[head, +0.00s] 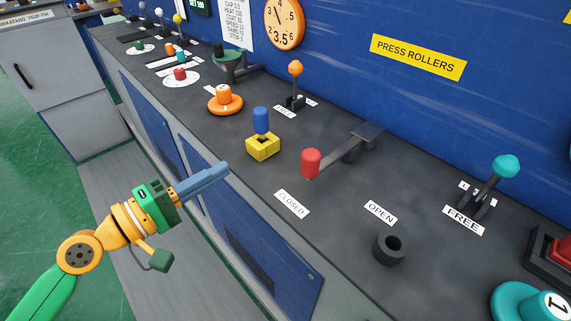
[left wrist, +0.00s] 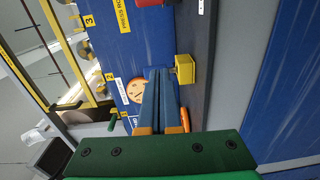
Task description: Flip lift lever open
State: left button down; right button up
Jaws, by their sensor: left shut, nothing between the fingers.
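A lever with a red knob (head: 311,163) and a flat grey arm (head: 338,150) lies on the dark console top, its arm running to a bracket at the upper right. The knob stands by the label CLOSED (head: 291,204). A label OPEN (head: 381,212) and a black round socket (head: 388,249) lie to its right, and the socket is empty. My left gripper (head: 224,169) is shut and empty, left of the knob and apart from it, near the console's front edge. Its blue fingers (left wrist: 160,73) also show together in the left wrist view. My right gripper is out of view.
A yellow block (head: 263,149) with a blue knob (head: 261,119) stands between my left gripper and the red knob; the block also shows in the left wrist view (left wrist: 185,69). An orange dial (head: 225,104) is farther back. A teal-knobbed lever (head: 505,166) labelled FREE stands right.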

pick_arm(q)
jog(key=shift+s+d+r+g+h, duration=0.4)
jog(key=shift+s+d+r+h, duration=0.1)
jog(key=shift+s+d+r, duration=0.2)
jog(key=p+x, duration=0.2)
jog(key=x, duration=0.1)
jog(key=p+x, duration=0.1)
jog(key=x, duration=0.2)
jog(key=p+x, duration=0.2)
jog(key=x, duration=0.1)
jog(key=shift+w+r+p, duration=0.1)
jog(key=shift+r+p, duration=0.15)
jog(key=shift+p, duration=0.05)
jog(key=d+p, duration=0.1)
jog(key=s+d+p, duration=0.1)
jog(key=d+p, duration=0.1)
jog(key=shift+d, duration=0.25)
jog(key=shift+s+d+f, duration=0.25)
jog(key=shift+s+d, duration=0.1)
